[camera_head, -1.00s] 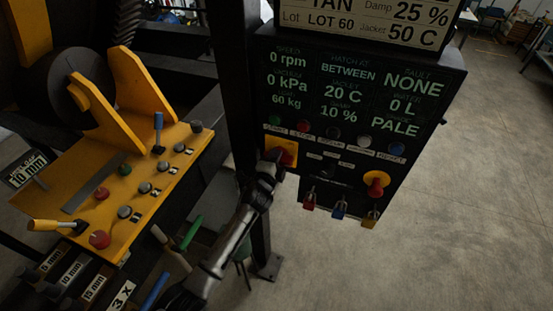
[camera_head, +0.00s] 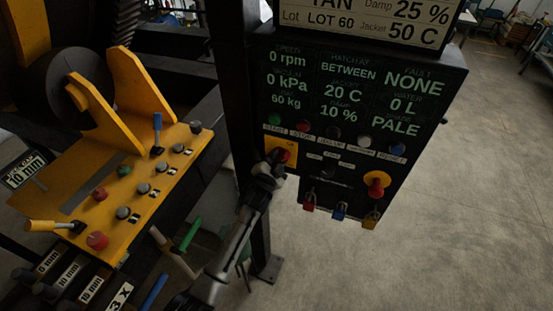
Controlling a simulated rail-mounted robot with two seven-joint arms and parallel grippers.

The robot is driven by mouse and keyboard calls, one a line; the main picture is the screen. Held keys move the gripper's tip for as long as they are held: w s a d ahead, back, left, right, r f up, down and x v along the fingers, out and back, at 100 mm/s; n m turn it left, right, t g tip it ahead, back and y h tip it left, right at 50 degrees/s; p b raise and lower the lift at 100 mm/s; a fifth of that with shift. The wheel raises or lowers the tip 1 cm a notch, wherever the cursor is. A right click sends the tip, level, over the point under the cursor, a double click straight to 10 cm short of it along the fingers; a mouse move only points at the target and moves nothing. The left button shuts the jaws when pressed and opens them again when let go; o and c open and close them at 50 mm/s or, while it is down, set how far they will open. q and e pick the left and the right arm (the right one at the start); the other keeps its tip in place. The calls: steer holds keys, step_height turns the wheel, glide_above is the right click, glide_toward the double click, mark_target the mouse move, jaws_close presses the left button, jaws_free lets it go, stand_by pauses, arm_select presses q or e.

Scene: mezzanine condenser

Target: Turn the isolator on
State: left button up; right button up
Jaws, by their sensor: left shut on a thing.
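The isolator (camera_head: 290,145) is a red knob on a yellow square plate at the lower left of the dark control panel. My left gripper (camera_head: 277,157) reaches up to it from below and is shut on its red knob. The fingers hide part of the knob and plate, so its exact angle is hard to tell. My right gripper is not in view.
The control panel (camera_head: 452,88) shows readouts above a row of coloured buttons. A red knob on a yellow round base (camera_head: 376,184) and several hanging padlocks (camera_head: 340,211) are to the right. A yellow console (camera_head: 75,204) with levers and buttons stands at left.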

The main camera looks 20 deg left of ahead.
arm_select(q)
steer(key=shift+f, duration=0.1)
stand_by(0.4)
steer(key=o, duration=0.9)
steer(key=s+b, duration=0.1)
steer(key=s, duration=1.2)
steer(key=shift+s+b, duration=0.3)
steer(key=shift+s, duration=0.1)
